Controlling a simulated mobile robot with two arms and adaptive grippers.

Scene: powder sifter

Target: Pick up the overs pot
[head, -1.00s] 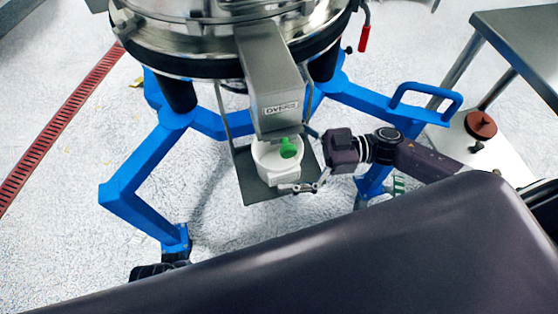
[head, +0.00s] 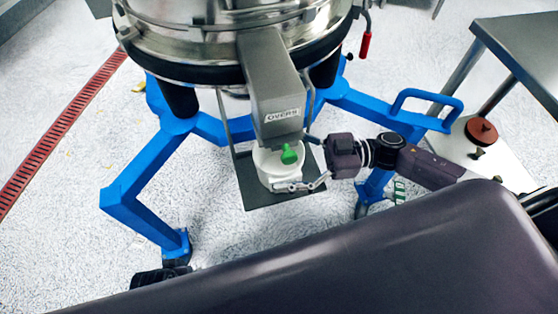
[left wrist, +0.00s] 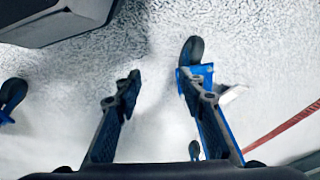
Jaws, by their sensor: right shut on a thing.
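The overs pot (head: 267,171) is white and stands on a dark plate (head: 262,199) below the grey spout (head: 272,90) labelled OVERS. A bright green piece (head: 289,154) shows at the pot's top. My right gripper (head: 297,168) reaches in from the right and is shut on the pot. Its near finger lies across the pot's front; its far finger is partly hidden behind the pot and spout. My left gripper (left wrist: 160,68) shows only in the left wrist view, fingers apart and empty above the floor.
The steel sifter (head: 225,40) stands on a blue frame (head: 133,192) whose legs spread around the pot. A blue handle (head: 430,90) and a steel table (head: 520,35) are at the right. A red floor grate (head: 60,125) runs along the left.

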